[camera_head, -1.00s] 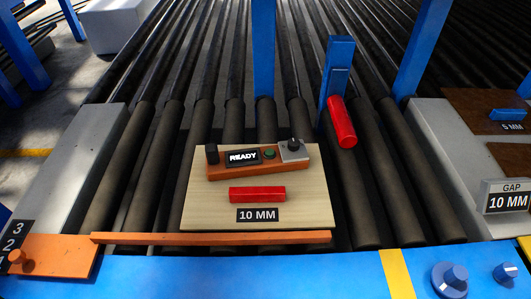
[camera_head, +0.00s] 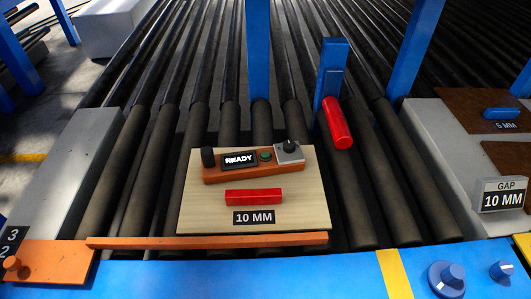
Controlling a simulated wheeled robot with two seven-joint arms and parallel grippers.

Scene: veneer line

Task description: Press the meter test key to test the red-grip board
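The red-grip board (camera_head: 300,208) is a pale wood panel lying on the rollers, with a red grip bar (camera_head: 253,196) and a "10 MM" label on it. An orange meter (camera_head: 222,174) lies across the board's upper part. Its dark display (camera_head: 239,160) reads "READY". A green round key (camera_head: 265,156) sits right of the display, and a grey plate with a black knob (camera_head: 289,149) is at its right end. Neither of my grippers is in view.
An orange bar (camera_head: 205,241) runs along the board's front edge. A red cylinder (camera_head: 337,122) hangs by a blue post (camera_head: 331,70) behind right. A gap sign (camera_head: 503,194) reads "10 MM". Blue knobs (camera_head: 447,278) sit on the front rail. Brown boards (camera_head: 465,105) lie far right.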

